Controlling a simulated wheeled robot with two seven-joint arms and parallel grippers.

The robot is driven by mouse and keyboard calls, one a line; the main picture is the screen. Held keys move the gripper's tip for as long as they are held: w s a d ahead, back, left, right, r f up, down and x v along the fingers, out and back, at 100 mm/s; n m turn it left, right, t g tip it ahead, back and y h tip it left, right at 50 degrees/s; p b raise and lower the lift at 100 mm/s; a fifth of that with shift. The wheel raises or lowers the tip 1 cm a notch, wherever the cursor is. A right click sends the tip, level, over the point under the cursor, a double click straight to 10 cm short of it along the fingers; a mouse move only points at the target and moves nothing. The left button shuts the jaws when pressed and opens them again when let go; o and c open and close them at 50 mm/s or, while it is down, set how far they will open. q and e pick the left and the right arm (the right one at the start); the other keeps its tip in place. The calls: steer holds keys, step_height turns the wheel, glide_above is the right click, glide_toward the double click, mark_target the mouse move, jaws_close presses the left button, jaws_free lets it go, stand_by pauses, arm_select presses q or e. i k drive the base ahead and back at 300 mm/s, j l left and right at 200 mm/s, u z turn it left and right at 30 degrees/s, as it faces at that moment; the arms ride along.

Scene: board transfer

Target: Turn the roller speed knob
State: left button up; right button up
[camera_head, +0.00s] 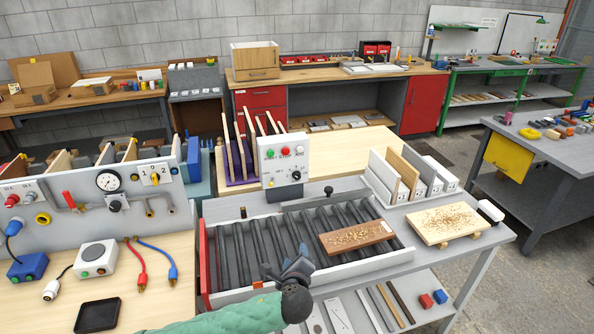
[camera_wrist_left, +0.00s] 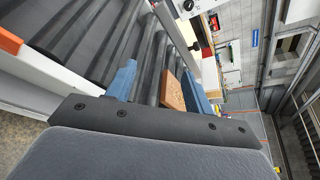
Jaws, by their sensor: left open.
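The roller speed knob (camera_head: 296,175) is a small black dial low on the right of the white control box (camera_head: 272,160). The box stands upright behind the roller conveyor (camera_head: 235,250) and also carries red and green buttons. My left gripper (camera_head: 292,264) is over the conveyor's front edge, well in front of the knob and apart from it. Its blue-grey fingers are spread with nothing between them; they also show in the left wrist view (camera_wrist_left: 160,85), with rollers beyond. My right gripper is in neither view.
A brown board with shavings (camera_head: 356,237) lies on the rollers at the right. A paler board (camera_head: 443,223) with shavings is on the table beyond. Upright slats in a purple rack (camera_head: 243,165) stand left of the control box. The rollers between gripper and box are bare.

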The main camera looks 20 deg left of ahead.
mark_target(296, 174)
steer(key=i+j, duration=0.25)
steer(key=i, duration=0.25)
steer(key=i+j, duration=0.25)
steer(key=i, duration=0.3)
